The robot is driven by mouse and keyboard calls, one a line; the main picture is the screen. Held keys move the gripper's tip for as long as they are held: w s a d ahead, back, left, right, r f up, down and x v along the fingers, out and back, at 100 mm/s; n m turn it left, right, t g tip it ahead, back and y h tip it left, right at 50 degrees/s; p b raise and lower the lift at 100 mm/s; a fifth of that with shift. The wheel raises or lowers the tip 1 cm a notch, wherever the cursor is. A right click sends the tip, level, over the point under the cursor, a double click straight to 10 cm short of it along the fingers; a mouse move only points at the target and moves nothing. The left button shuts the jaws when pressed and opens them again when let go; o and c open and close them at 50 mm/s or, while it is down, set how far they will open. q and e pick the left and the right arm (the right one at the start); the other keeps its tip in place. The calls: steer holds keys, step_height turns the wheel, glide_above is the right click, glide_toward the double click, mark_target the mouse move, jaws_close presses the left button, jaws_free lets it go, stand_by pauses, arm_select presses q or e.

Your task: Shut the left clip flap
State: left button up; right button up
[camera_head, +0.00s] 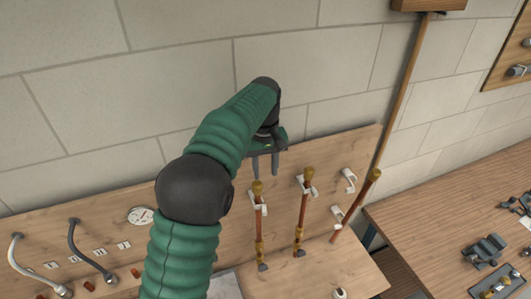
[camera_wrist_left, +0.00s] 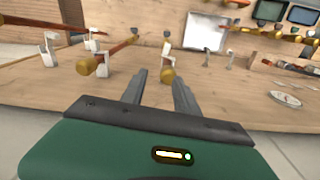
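The left copper pipe (camera_head: 259,228) stands against the wooden back board with a brass cap (camera_head: 257,187) on top. A white clip (camera_head: 262,208) sits at this pipe just below the cap; whether its flap is open is too small to tell. In the wrist view the cap (camera_wrist_left: 168,76) shows between my fingers, with the white clip (camera_wrist_left: 165,50) beyond it. My left gripper (camera_head: 265,172) is open and empty, fingers pointing down just above the cap. Contact cannot be told. My right gripper is in neither view.
A middle pipe (camera_head: 302,222) with its white clip (camera_head: 306,184) stands to the right. Further right are a leaning pipe (camera_head: 356,203) and an empty white clip (camera_head: 349,180). Hoses (camera_head: 84,257) hang at the left. A workbench (camera_head: 440,220) with tools stands at the right.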

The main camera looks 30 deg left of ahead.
arm_select(q)
step_height(320, 180, up, 6)
steer(key=shift+d+f, duration=0.1)
stand_by(0.5)
